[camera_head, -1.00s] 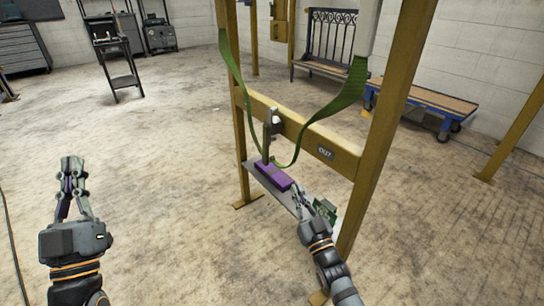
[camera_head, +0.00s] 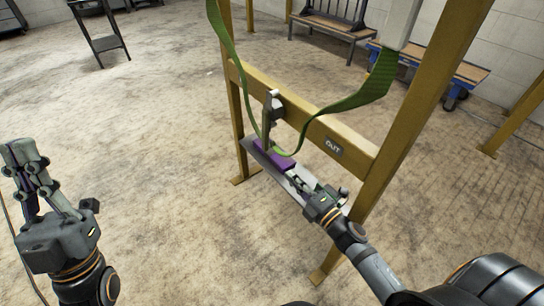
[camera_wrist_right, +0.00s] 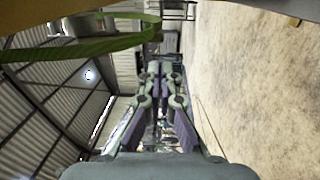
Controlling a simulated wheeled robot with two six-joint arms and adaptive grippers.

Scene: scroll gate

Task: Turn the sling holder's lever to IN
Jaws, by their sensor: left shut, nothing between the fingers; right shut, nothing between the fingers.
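The sling holder has a grey upright metal lever (camera_head: 270,110) on the yellow crossbar (camera_head: 310,122) of the gate. A dark sign reading OUT (camera_head: 334,147) is on the crossbar to its right. A green sling (camera_head: 352,97) hangs in a loop past the holder; it also shows in the right wrist view (camera_wrist_right: 85,47). My right gripper (camera_head: 291,178) is shut and empty, low in front of the crossbar, beside a purple block (camera_head: 268,152). Its closed fingers show in the right wrist view (camera_wrist_right: 162,72). My left gripper (camera_head: 20,155) is shut and empty, far left, away from the gate.
The purple block lies on a grey sloping plate (camera_head: 257,156) below the crossbar. Yellow posts (camera_head: 423,105) flank the crossbar. A bench (camera_head: 335,24), a blue cart (camera_head: 450,75) and a dark stand (camera_head: 103,42) are behind. The floor left of the gate is clear.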

